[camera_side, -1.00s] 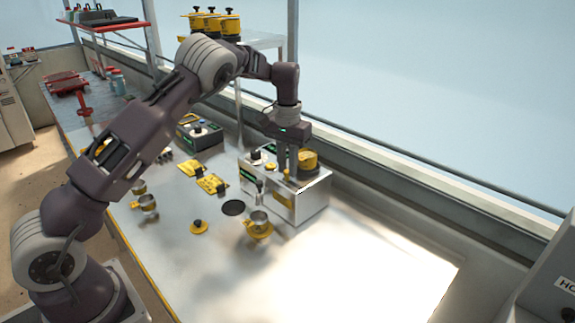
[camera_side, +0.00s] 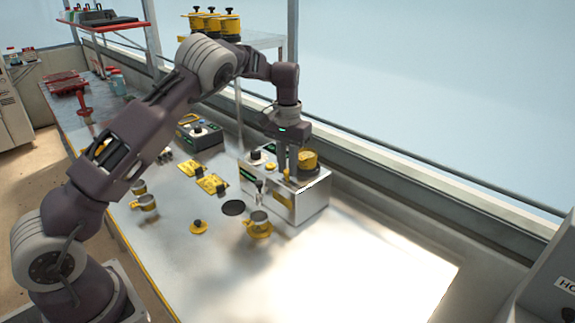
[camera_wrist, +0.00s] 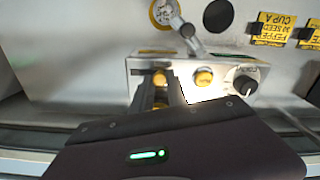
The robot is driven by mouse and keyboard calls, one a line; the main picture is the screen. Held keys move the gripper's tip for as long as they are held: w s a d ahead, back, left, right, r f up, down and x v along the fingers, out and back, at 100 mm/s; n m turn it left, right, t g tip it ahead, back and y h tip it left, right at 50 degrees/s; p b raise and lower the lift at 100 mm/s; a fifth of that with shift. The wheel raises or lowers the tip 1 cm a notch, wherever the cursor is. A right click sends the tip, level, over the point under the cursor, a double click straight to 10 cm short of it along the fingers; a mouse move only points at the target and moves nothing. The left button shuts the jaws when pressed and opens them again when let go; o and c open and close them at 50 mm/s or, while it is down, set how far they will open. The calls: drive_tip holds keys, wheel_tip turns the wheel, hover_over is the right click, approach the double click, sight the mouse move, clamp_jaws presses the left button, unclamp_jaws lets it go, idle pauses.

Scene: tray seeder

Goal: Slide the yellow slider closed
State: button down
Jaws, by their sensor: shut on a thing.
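The seeder (camera_side: 312,203) is a silvery metal box on the bench, with controls on its top and front. My gripper (camera_side: 287,174) points down at its top, close to a yellow canister (camera_side: 309,157). In the wrist view, my gripper (camera_wrist: 164,80) is shut at the seeder's panel (camera_wrist: 226,88). A small yellow part, which looks like the yellow slider (camera_wrist: 158,79), shows between the fingertips. The fingers hide most of it, and its position along its track cannot be told. A round yellow knob (camera_wrist: 204,77) sits just right of the fingers.
A black dial (camera_wrist: 245,85) is further right on the panel. A yellow-handled cup (camera_side: 258,226), a dark disc (camera_side: 233,208) and yellow cards (camera_side: 212,184) lie on the bench. A dark control box (camera_side: 199,134) stands behind. The bench's front right is clear.

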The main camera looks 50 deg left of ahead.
sight(298, 187)
idle(0.4)
drive_tip(key=shift+d, duration=2)
drive_tip(key=c, duration=1.3)
unclamp_jaws()
wheel_tip(298, 187, up, 7)
